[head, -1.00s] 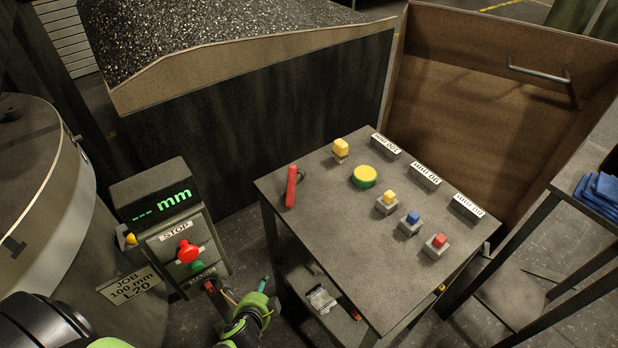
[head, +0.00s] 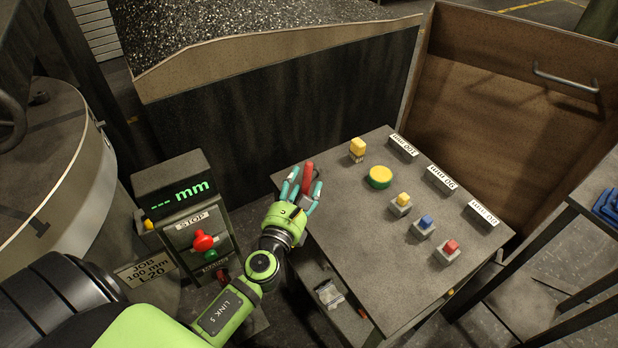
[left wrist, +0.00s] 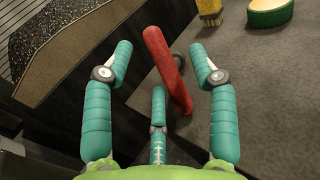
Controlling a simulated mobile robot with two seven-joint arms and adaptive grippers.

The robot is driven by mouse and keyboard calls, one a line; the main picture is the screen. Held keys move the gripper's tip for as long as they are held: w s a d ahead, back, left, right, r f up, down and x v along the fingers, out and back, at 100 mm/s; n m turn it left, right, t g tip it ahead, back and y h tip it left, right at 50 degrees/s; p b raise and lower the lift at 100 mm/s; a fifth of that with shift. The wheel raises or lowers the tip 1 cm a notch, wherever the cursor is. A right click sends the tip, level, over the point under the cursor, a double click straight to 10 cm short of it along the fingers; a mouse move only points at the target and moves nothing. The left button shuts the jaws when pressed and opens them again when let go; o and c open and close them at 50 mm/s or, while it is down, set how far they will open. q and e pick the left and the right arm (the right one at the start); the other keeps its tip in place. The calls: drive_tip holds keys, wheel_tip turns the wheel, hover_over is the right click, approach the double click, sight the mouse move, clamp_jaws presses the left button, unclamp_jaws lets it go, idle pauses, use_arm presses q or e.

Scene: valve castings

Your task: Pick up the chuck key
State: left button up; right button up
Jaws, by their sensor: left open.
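The chuck key has a red handle (head: 308,172) and lies near the left edge of the table (head: 345,235). In the left wrist view the red handle (left wrist: 165,62) runs between and beyond my fingers, with a small dark round part beside it. My left gripper (head: 304,184), green with teal fingers, is open over the key. In the wrist view its fingers (left wrist: 160,70) stand on both sides of the handle, with visible gaps, and a third finger is below. The fingers partly hide the key in the head view. My right gripper is not in view.
On the table are a yellow block (head: 357,147), a yellow-green round piece (head: 379,177), and small yellow, blue and red pieces on grey bases (head: 424,227), beside number plates (head: 441,179). A stop-button panel (head: 187,222) stands left. A low shelf (head: 335,300) is below.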

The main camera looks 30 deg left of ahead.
sight(304, 173)
use_arm(q)
drive_tip(key=w, duration=0.1)
drive_tip(key=w+a, duration=0.1)
drive_tip(key=w, duration=0.1)
drive_tip(key=w+p, duration=0.1)
drive_tip(key=w, duration=0.1)
drive_tip(key=shift+a+r, duration=0.15)
drive_tip(key=shift+r, duration=0.1)
clamp_jaws()
drive_tip(key=shift+r, duration=0.1)
